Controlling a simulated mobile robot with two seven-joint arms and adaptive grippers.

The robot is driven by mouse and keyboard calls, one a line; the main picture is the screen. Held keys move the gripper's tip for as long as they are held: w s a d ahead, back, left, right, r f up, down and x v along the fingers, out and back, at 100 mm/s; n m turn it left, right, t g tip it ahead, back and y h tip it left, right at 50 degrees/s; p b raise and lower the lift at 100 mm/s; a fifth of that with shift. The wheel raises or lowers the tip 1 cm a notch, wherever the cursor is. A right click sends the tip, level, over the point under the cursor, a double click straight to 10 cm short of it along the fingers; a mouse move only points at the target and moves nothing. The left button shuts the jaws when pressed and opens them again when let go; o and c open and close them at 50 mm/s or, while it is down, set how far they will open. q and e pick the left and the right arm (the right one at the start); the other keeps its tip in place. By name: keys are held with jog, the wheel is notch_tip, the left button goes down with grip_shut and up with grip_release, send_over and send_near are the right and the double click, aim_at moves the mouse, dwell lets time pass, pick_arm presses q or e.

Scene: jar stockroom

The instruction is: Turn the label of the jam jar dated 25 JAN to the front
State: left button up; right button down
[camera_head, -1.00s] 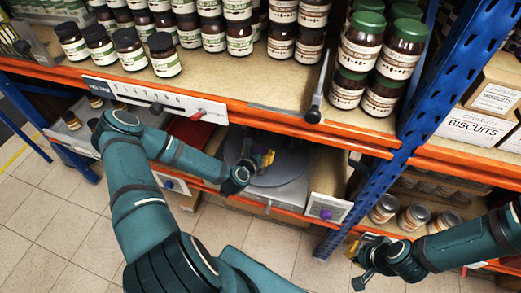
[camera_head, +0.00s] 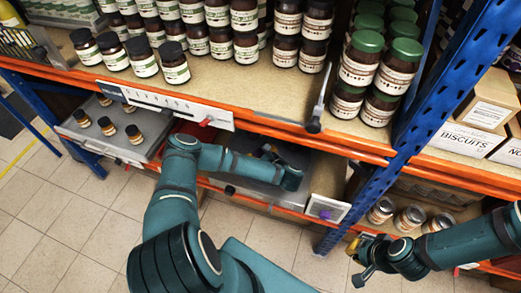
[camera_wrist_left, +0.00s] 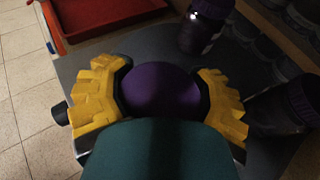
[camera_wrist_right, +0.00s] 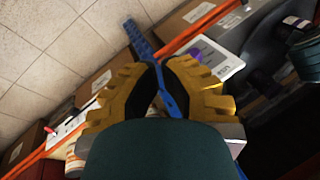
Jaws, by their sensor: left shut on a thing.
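My left gripper (camera_wrist_left: 160,95) is shut around a purple round lid (camera_wrist_left: 160,88), seen from above in the left wrist view. The jar under it is hidden, and no label or date can be read. In the head view this gripper (camera_head: 268,152) reaches into the lower shelf bay, mostly behind my own arm. Dark jars with purple on them stand beyond it (camera_wrist_left: 200,28) and to its right (camera_wrist_left: 282,108). My right gripper (camera_wrist_right: 158,75) has its fingers nearly together with nothing seen between them. In the head view it (camera_head: 355,245) hangs low beside the blue post.
A blue upright post (camera_head: 385,150) divides the rack. Many labelled jars fill the upper shelf above an orange beam (camera_head: 270,128). Small jars stand on a grey tray (camera_head: 75,138) at left. A red tray (camera_wrist_left: 105,15) lies beyond my left gripper. More jars (camera_head: 410,218) stand at lower right.

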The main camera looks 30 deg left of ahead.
pick_arm(q)
jog(key=shift+s+a+r+n+g+y+p, duration=0.15)
jog(key=shift+n+g+y+p, duration=0.6)
jog(key=shift+p, duration=2.2)
jog(key=n+g+p, duration=0.2)
jog(key=g+p, duration=0.1)
jog(key=p, duration=0.1)
jog(key=shift+s, duration=0.15)
jog(key=shift+n+g+p, duration=0.45)
jog(key=shift+n+p, duration=0.1)
jog(key=shift+p, duration=0.15)
jog(key=shift+s+n+g+p, duration=0.15)
jog(key=shift+n+g+p, duration=0.35)
jog(key=shift+g, duration=0.1)
pick_arm(e)
notch_tip(320, 180, up, 13)
jog(key=w, duration=0.2)
jog(key=shift+d+r+t, duration=0.15)
jog(key=shift+d+t, duration=0.15)
jog(key=shift+d, duration=0.05)
pick_arm(q)
jog(key=shift+f, duration=0.35)
jog(key=o, duration=1.5)
jog(key=shift+c, duration=0.2)
